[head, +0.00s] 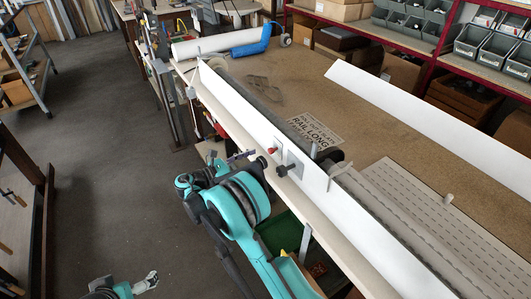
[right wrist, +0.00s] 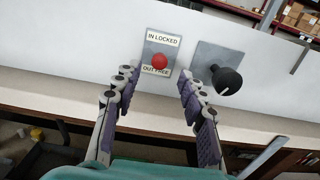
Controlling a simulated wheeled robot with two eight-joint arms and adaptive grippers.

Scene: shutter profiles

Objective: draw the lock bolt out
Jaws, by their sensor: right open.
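The lock bolt shows as a red knob (right wrist: 159,62) on a small plate marked "IN LOCKED" above and "OUT FREE" below. The plate sits on a long white profile (head: 237,105); the red knob also shows in the head view (head: 272,150). My right gripper (right wrist: 158,76) is open, its purple-padded fingers on either side of the red knob in the picture. I see no contact with it. In the head view my right gripper (head: 250,157) is at the profile's near face. Part of my left gripper (head: 148,282) shows low at the left; its fingers are unclear.
A black knob (right wrist: 227,80) on a grey square plate stands out right of the red knob, close to my right finger. The bench top (head: 300,90) lies behind the profile, with a second white profile (head: 430,115). Shelves with grey bins stand at the back right.

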